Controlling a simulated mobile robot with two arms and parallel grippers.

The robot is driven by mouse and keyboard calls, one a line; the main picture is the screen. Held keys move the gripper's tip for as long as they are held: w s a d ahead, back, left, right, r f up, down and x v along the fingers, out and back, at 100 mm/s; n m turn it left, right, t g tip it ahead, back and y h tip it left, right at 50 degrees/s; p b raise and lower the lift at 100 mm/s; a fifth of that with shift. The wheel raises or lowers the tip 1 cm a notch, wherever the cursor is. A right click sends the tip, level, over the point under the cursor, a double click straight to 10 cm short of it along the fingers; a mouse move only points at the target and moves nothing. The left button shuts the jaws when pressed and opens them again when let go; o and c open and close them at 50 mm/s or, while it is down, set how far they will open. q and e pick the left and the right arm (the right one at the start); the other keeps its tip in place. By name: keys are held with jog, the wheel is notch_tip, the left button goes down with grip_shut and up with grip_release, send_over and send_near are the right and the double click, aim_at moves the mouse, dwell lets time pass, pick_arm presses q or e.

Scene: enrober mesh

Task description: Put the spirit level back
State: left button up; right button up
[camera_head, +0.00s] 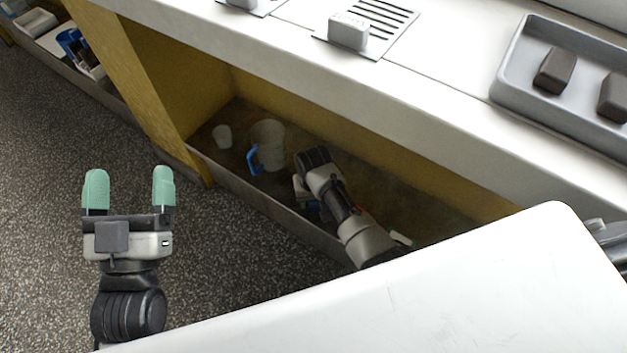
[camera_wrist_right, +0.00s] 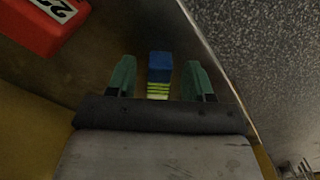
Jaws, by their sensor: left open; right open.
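My right gripper (camera_wrist_right: 158,80) is open, with its green fingers on either side of a narrow block (camera_wrist_right: 159,68), blue with yellow-green bands. This block may be the spirit level, but I cannot be sure. Small gaps seem to show between it and both fingers. In the head view my right arm reaches into the low shelf, and its fingertips are hidden there. My left gripper (camera_head: 130,188) is open and empty above the speckled floor at the left.
The low shelf (camera_head: 265,205) under the white counter (camera_head: 290,62) holds a white jug (camera_head: 268,138) with a blue handle and a small white cup (camera_head: 222,136). A red box (camera_wrist_right: 32,24) with a number label lies near my right gripper. A grey tray (camera_head: 510,75) holds dark brown blocks.

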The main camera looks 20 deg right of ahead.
notch_tip(320, 180, up, 5)
jog(key=shift+r+p, duration=0.1)
jog(key=shift+p, duration=1.15)
pick_arm(q)
jog(key=s+a+f+g+y+p, duration=0.1)
jog(key=s+a+f+g+y, duration=0.1)
jog(key=f+g, duration=0.5)
jog(key=s+a+f+g+y+p, duration=0.1)
jog(key=s+a+f+g+y, duration=0.1)
jog(key=s+f+g, duration=0.2)
notch_tip(320, 180, down, 3)
jog(key=g, duration=0.3)
jog(key=shift+n+y+p, duration=0.3)
jog(key=shift+y, duration=0.1)
pick_arm(e)
jog(key=s+d+r+n+t, duration=0.1)
jog(key=s+r+t, duration=0.3)
jog(key=s+r, duration=0.4)
jog(key=s+d+r+n+t+y, duration=0.1)
jog(key=s+d+r+n+t, duration=0.1)
jog(key=s+r, duration=0.7)
notch_tip(320, 180, up, 3)
jog(key=shift+s+d+r+n+t, duration=0.1)
jog(key=shift+s+d+n+t, duration=0.15)
jog(key=shift+d+t, duration=0.6)
pick_arm(q)
jog(key=shift+a, duration=0.1)
pick_arm(e)
jog(key=shift+a, duration=0.2)
